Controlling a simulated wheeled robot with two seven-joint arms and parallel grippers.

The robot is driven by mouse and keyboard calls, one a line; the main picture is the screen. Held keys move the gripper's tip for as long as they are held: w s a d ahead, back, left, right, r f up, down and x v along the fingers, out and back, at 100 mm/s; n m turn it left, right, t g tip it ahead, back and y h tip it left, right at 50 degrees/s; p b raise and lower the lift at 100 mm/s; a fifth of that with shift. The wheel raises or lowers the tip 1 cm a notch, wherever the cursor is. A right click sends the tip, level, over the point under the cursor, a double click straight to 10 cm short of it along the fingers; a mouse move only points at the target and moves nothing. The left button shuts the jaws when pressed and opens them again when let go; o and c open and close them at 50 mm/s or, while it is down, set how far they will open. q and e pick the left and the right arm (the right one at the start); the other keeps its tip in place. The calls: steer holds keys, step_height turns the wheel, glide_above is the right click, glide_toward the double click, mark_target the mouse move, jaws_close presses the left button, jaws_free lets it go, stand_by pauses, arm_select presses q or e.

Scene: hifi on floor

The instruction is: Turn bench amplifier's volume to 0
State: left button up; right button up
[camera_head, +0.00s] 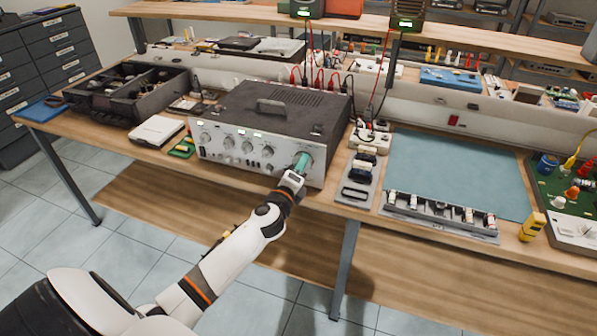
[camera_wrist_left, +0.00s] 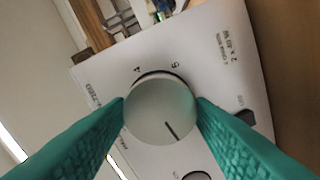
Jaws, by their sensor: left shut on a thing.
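The bench amplifier (camera_head: 265,120) is a wide dark-topped box with a silver front, standing on the wooden bench. Its large round volume knob (camera_wrist_left: 160,105) shows between the fingers in the left wrist view. A dark pointer line on the knob's face points toward the lower right of that picture. Printed numbers, seemingly 4 and 6, show on the panel beyond its upper edge; I see no 0 mark. My left gripper (camera_head: 302,162), with green fingers, is shut on the knob at the panel's right end. In the head view the fingers hide the knob. My right gripper is not in view.
Smaller knobs (camera_head: 247,147) line the panel to the left. Red and black leads (camera_head: 319,82) rise behind the amplifier. A white box (camera_head: 156,130) and an open dark case (camera_head: 127,92) stand left. A blue-grey mat (camera_head: 455,170) and a parts tray (camera_head: 437,214) lie right.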

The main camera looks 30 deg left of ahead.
arm_select(q)
steer(key=n, duration=0.3)
steer(key=shift+f+n, duration=0.1)
steer(key=shift+n, duration=2)
steer(key=o, duration=1)
steer(key=shift+s, duration=0.1)
steer(key=b+v, duration=0.1)
steer(key=v, duration=1)
steer(key=shift+s+b, duration=0.4)
